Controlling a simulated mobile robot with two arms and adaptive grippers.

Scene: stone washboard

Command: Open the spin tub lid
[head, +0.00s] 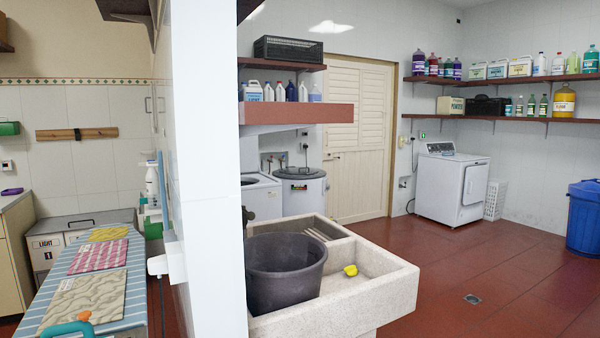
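The spin tub (305,195) is a white round drum standing against the back wall, behind the stone sink. Its grey lid (299,173) lies flat on top and looks shut. A dark label is on the drum's front. The lower part of the drum is hidden by the sink. Neither of my grippers shows in the head view.
A white washer (262,194) is left of the drum, below shelves. A white wall end (210,180) blocks the left. Red floor (465,265) is clear at right.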

